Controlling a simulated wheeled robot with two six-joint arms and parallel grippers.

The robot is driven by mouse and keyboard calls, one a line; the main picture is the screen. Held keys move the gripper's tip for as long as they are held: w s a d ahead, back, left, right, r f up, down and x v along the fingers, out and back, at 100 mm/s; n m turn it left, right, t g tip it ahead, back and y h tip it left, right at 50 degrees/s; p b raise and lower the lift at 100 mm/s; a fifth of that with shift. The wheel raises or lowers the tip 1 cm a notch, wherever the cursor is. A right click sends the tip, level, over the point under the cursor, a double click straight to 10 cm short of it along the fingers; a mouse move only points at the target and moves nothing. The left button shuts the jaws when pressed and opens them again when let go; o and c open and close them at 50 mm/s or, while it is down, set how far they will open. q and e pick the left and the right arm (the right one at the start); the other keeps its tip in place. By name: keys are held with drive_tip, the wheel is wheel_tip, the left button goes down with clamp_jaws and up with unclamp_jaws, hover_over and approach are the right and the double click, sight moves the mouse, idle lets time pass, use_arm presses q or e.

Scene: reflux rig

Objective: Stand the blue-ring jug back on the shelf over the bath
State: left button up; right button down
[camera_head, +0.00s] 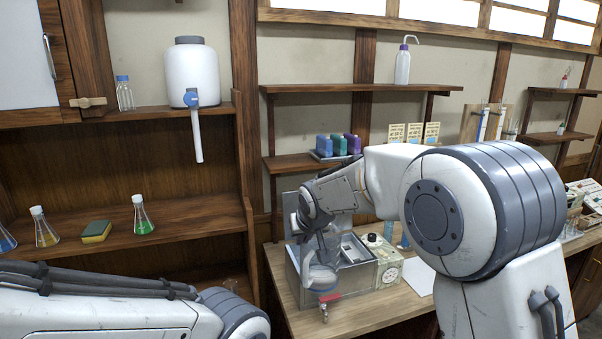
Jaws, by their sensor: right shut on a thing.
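My right gripper (318,238) is shut on a clear glass vessel (335,243), which appears to be the blue-ring jug. It is over the grey metal bath (293,268) on the bench. The gripper and arm hide much of it, and its ring cannot be made out. The lower wooden shelf (287,163) is on the wall above and behind the bath; my right arm covers its right part. My left arm crosses the bottom left, but its gripper is out of view.
A wash bottle (402,64) stands on the upper shelf (340,88). A white tank (192,76) and several flasks (143,216) are at left. A red tap (330,297) fronts the bath.

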sight(333, 270)
drive_tip(key=shift+m, duration=0.5)
drive_tip(key=d+f+b, duration=0.1)
drive_tip(key=d+f, duration=0.1)
drive_tip(key=f, duration=0.1)
drive_tip(key=d+f+b, duration=0.1)
drive_tip(key=d+f, duration=0.1)
drive_tip(key=d, duration=0.1)
drive_tip(key=s+d+f+b, duration=0.1)
drive_tip(key=d+f, duration=0.1)
drive_tip(key=f, duration=0.1)
drive_tip(key=shift+s+d+f, duration=0.1)
drive_tip(key=shift+d+f, duration=0.15)
drive_tip(key=shift+f, duration=0.1)
drive_tip(key=s+d+f+m+h+b, duration=0.2)
drive_tip(key=s+d+f+b, duration=0.3)
drive_tip(key=d+f, duration=0.55)
drive_tip(key=s+f+p, duration=0.1)
drive_tip(key=s+f, duration=0.5)
drive_tip(key=f, duration=0.5)
drive_tip(key=shift+s+d+f, duration=0.2)
drive_tip(key=shift+s+d, duration=0.05)
drive_tip(key=shift+s, duration=0.15)
